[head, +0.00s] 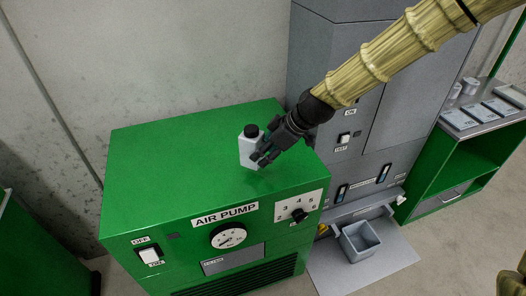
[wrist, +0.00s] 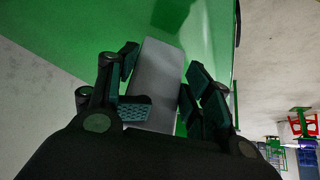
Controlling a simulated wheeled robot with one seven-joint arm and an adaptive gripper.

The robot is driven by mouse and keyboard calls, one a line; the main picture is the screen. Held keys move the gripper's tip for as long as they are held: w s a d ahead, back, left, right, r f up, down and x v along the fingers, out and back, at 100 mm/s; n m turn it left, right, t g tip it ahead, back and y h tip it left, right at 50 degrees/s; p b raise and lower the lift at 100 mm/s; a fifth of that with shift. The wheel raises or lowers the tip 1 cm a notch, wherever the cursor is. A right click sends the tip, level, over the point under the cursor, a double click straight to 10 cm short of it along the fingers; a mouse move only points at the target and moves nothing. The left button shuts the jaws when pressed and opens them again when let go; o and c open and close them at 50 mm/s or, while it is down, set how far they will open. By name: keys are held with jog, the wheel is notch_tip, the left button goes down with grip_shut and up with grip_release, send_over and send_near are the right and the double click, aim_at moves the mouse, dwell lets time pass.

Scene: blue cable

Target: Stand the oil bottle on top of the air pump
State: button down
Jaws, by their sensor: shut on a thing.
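The oil bottle (head: 249,149) is white with a black cap and stands upright in the head view, over the green top of the air pump (head: 160,150). My gripper (head: 262,152) is shut on it from the right side. In the wrist view the bottle (wrist: 158,72) is a grey block between the two fingers of my gripper (wrist: 160,98), with the green pump top (wrist: 70,35) behind it. I cannot tell whether the bottle's base touches the pump top or is slightly above it.
A grey cabinet (head: 345,165) with switches stands right behind the pump. A small grey bin (head: 360,240) is at its foot. A green shelf (head: 455,165) with several items on top stands at the far right. The pump top is otherwise clear.

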aim_at(264, 155)
jog(key=shift+w+a, duration=0.25)
jog(key=shift+w, duration=0.6)
jog(key=shift+f+p, duration=1)
jog(key=shift+f, duration=0.8)
jog(key=shift+w, duration=0.1)
jog(key=shift+c, duration=1.7)
grip_release()
